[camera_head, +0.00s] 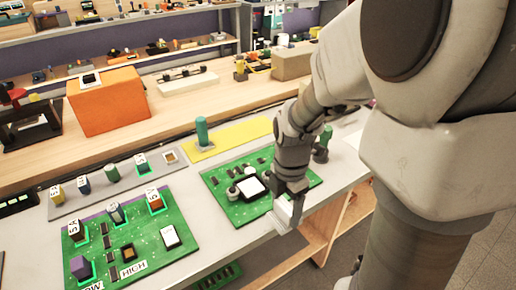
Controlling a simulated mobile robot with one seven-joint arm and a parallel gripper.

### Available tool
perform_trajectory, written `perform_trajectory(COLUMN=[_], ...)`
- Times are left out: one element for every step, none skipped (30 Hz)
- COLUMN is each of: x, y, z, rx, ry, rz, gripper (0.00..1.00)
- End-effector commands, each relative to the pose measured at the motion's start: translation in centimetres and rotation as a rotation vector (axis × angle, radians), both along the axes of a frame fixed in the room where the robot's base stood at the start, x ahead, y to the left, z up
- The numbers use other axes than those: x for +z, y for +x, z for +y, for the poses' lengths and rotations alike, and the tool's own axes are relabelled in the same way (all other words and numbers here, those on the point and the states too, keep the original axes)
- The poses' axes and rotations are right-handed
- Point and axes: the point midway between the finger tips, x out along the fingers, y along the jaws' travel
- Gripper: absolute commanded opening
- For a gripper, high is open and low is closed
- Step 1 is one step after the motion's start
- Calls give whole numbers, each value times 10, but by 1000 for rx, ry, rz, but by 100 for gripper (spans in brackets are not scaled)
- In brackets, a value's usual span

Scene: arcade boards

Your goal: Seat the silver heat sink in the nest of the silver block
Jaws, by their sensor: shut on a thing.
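My gripper (287,212) points down over the front right corner of the right-hand green board. It is shut on a small pale silver piece, which looks like the silver heat sink; the piece and the fingertips are hard to tell apart at this size. On the right green board (222,181) lies a pale, square, flat-topped block (251,188), possibly the silver block. No nest can be made out on it. My gripper is to the right of this block and closer to the front edge. My wrist and arm hide the right part of the board.
Small cylinders (233,191) and dark chips stand on the right board. The left green board (190,254) carries upright labelled parts and a white-topped block (171,236). A green cylinder (202,131) stands on a yellow plate behind. An orange box (106,101) sits farther back.

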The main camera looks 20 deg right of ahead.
Motion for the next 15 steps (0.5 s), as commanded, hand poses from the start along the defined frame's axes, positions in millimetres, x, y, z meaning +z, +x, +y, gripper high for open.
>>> perform_trajectory(x=[0,0,0,-1,-1,-1,-2,-1,-1,-2,-2,-2,-2,-3,-3], y=[6,9,13,16,19,24,27,30,34,37,40,45,48,51,55], z=[2,3,4,5,7,8,9,10,11,12,13,14,15,16,18], rx=[1,1,2,2,3,2,2,2,1,2,2,2,2,1,1], ry=[0,0,0,0,0,0,1,0,0,0,0,-1,0,0,0], rz=[1,0,1,1,1,0,1,1,0,1,1,0,0,0,0], gripper=[0,0,0,0,0,0,0,0,0,0,0,0,0,0,0])
